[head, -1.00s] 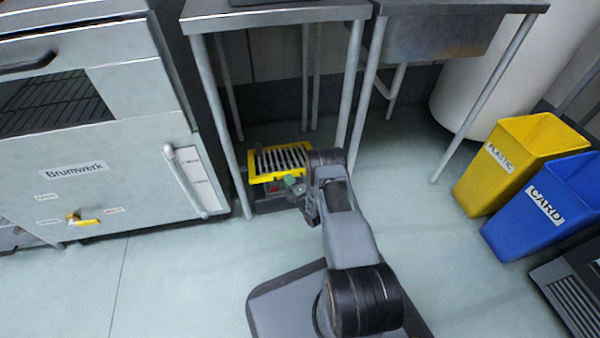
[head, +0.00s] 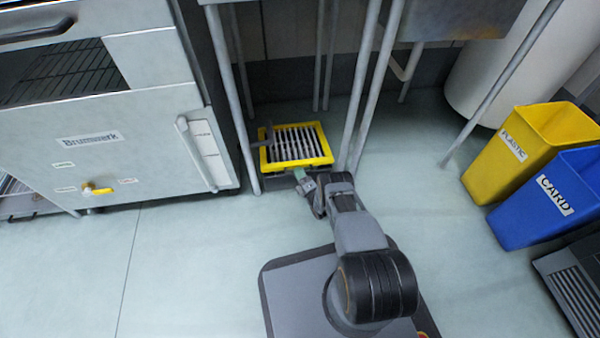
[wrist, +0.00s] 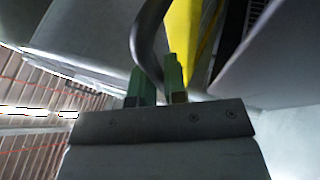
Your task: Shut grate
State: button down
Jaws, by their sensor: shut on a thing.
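The grate (head: 297,146) has a yellow frame with pale slats. In the head view it lies over a dark box on the floor under a metal table, looking nearly flat. I cannot tell whether it is fully seated. My gripper (head: 300,173) is at its front edge. In the wrist view my gripper (wrist: 159,88) has its green fingertips closed around a dark curved handle (wrist: 147,40). Part of the yellow frame (wrist: 181,35) shows just behind the fingers. The inside of the box is hidden.
Table legs (head: 232,100) stand left and right of the grate. A grey oven cabinet (head: 120,150) is on the left. A yellow plastic bin (head: 510,160) and a blue card bin (head: 540,205) stand on the right. The floor at front left is clear.

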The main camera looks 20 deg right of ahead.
jog(key=shift+w+r, duration=0.15)
jog(key=shift+w, duration=0.05)
jog(key=c, duration=1.2)
grip_release()
jog(key=v, duration=1.4)
jog(key=shift+p, duration=0.4)
